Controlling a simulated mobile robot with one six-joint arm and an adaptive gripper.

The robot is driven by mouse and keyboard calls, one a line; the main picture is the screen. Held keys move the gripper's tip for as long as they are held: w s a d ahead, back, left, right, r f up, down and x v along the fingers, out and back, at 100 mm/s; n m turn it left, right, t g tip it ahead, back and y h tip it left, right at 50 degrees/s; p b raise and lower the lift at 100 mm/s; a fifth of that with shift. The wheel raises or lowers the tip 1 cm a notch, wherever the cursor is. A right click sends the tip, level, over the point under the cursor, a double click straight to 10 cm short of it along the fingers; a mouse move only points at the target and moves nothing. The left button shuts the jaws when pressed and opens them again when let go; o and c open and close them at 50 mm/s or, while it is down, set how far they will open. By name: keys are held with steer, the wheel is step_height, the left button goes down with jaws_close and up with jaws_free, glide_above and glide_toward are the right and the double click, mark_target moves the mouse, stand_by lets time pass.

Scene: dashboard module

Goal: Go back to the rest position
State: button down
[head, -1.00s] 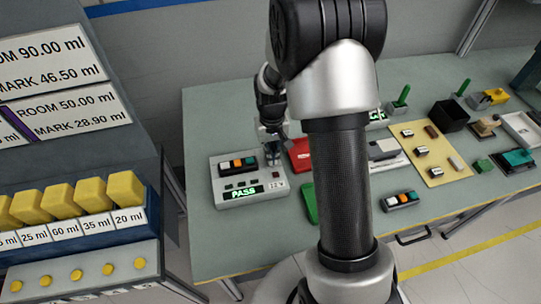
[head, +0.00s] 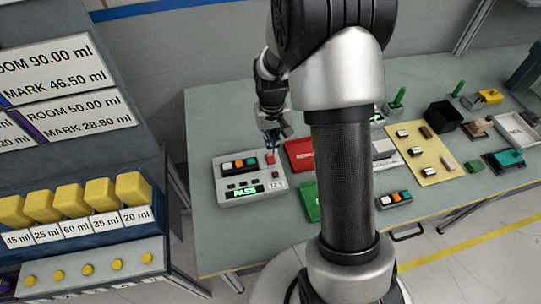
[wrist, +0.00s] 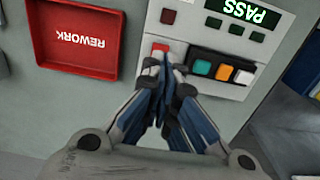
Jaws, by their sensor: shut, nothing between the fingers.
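My gripper (head: 273,149) is shut and empty, just above the back right of the grey test box (head: 227,201). In the wrist view the fingertips (wrist: 170,66) are together beside the box's red button (wrist: 160,49), partly over it. The red button also shows in the head view (head: 270,159). A module with teal, orange and white buttons (wrist: 222,70) sits in the box, apart from the fingers. The box's display (head: 245,191) reads PASS in green.
The red REWORK tray (wrist: 75,38) lies close beside the box, and a green tray (head: 308,203) is nearer the front. Another buttoned module (head: 394,199) lies on the green table (head: 225,245). A shelf with yellow blocks (head: 100,193) stands at left.

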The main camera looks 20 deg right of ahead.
stand_by(0.3)
steer(key=s+a+r+t+b, duration=0.1)
steer(key=s+a+r, duration=0.2)
steer(key=r, duration=0.6)
steer(key=s+a+r+n+t+b, duration=0.1)
steer(key=s+a+r, duration=0.2)
steer(key=s, duration=0.7)
steer(key=s+a+r+n+t+b, duration=0.1)
steer(key=s+a+r+t, duration=0.1)
steer(key=s+r, duration=0.5)
steer(key=s+a, duration=0.1)
steer(key=s, duration=0.2)
steer(key=shift+a+t, duration=0.2)
steer(key=shift+t, duration=0.1)
steer(key=shift+w, duration=0.1)
steer(key=w+d+f, duration=0.3)
steer(key=w, duration=0.4)
steer(key=w+d+f+m, duration=0.1)
steer(key=w+d+f, duration=0.2)
steer(key=w, duration=0.5)
steer(key=w+d+f+g, duration=0.1)
steer(key=w+d+f, duration=0.2)
steer(key=w+f, duration=0.2)
steer(key=w, duration=0.2)
steer(key=shift+w+d+f+m+h, duration=0.15)
steer(key=shift+w+d+m+h, duration=0.15)
steer(key=shift+w+m, duration=0.1)
